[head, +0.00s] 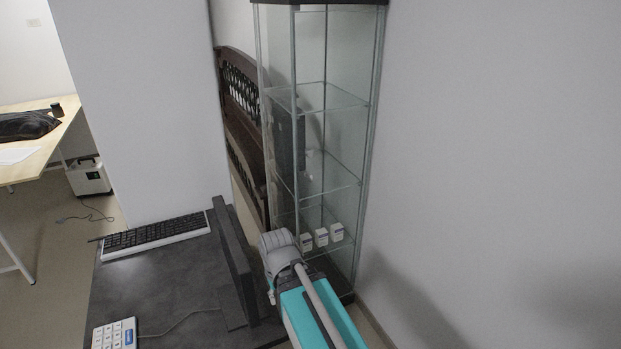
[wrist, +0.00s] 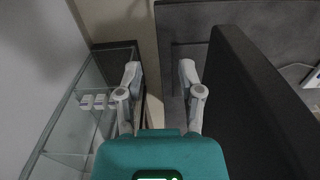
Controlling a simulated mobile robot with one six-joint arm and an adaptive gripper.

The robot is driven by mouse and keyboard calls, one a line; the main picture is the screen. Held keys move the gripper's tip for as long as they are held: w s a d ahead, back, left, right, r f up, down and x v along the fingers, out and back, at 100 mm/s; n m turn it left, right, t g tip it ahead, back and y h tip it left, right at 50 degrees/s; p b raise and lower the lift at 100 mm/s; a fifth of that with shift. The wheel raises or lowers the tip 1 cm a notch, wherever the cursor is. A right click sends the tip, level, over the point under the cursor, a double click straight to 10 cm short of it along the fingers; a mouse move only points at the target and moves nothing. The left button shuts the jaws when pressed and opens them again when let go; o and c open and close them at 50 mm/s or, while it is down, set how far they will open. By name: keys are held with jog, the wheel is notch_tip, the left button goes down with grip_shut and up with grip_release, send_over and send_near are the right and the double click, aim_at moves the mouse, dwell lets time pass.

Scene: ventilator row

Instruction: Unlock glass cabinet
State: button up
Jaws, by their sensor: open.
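The glass cabinet (head: 342,130) is tall, with a dark top, metal frame edges and glass shelves, and stands against the wall in the head view. Several small white boxes (head: 321,237) are on a low level inside it. In the wrist view the cabinet (wrist: 58,138) is at the left, with the white boxes inside. My gripper (wrist: 159,72) is open and empty in the wrist view, just right of the cabinet and apart from it. In the head view my arm covers the lower front of the cabinet, and my fingers cannot be made out. I cannot make out a lock or key.
A dark desk (head: 165,285) with a keyboard (head: 155,236) and a white keypad (head: 115,334) is at the lower left. A dark upright panel (wrist: 255,100) is close on my gripper's right. A dark wooden bench (head: 243,105) stands behind the cabinet's left side.

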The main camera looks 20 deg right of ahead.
jog(key=w+n+t+y+b, duration=0.3)
jog(key=w+t+y+b, duration=0.25)
jog(key=w, duration=0.95)
jog(key=m+t+h+b, duration=0.3)
jog(key=t+h+b, duration=0.3)
jog(key=t, duration=0.7)
send_near(312, 180)
jog(key=s, duration=0.2)
jog(key=shift+s+d+r+g+y+b, duration=0.15)
jog(key=shift+d+r+g+y+b, duration=0.1)
jog(key=shift+d+r+y+b, duration=0.15)
jog(key=shift+f, duration=0.1)
jog(key=w, duration=1.4)
jog(key=shift+a, duration=0.25)
